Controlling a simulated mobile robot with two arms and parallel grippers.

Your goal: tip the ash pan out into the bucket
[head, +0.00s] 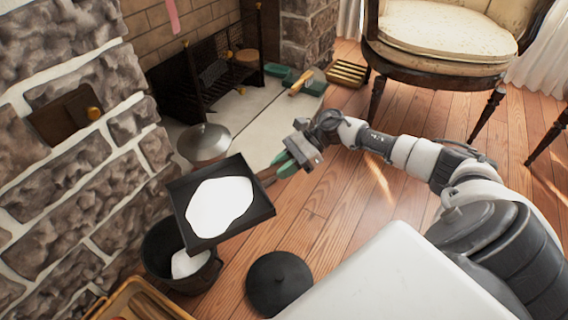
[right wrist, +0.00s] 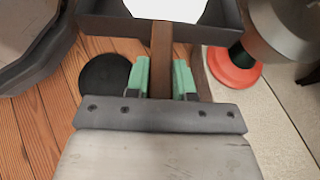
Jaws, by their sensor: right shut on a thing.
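The ash pan (head: 259,207) is a black square tray with a patch of white ash (head: 218,203) lying in it. My right gripper (head: 285,164) is shut on the pan's brown handle, which shows between the green fingertips in the right wrist view (right wrist: 161,75). The pan is held up and looks about level. The black bucket (head: 158,252) stands on the floor below it. The pan hides the bucket's back right part. Something white (head: 190,263) shows inside the bucket. My left gripper is not in view.
A round black lid (head: 279,283) lies on the floor right of the bucket. A wooden tray (head: 130,300) is at the front left. A grey domed thing (head: 203,143) stands behind the pan by the stone wall. A chair (head: 440,60) stands at the back right.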

